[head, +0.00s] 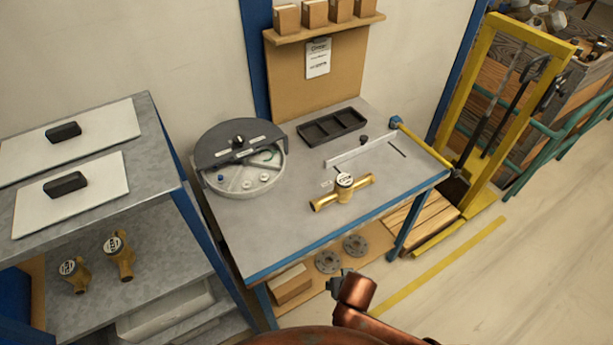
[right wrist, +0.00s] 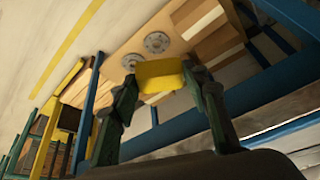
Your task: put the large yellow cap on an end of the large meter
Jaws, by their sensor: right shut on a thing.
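The large meter (head: 343,190) is a brass body with a white dial and a pipe end on each side. It lies on the grey bench top, near its front edge. In the right wrist view, my right gripper (right wrist: 159,80) is shut on the large yellow cap (right wrist: 160,74), with a dark green finger on each side of it. The cap is held clear of other things, in front of the bench's lower shelf. My copper right arm shows at the bottom of the head view, but the cap cannot be made out there. My left gripper is not in view.
A round grey fixture (head: 238,160), a black tray (head: 331,126) and a slide rail (head: 360,150) stand on the bench (head: 270,235). Blue legs and a lower shelf with flanges (head: 328,261) are below. Two small brass meters (head: 118,255) stand on the left rack.

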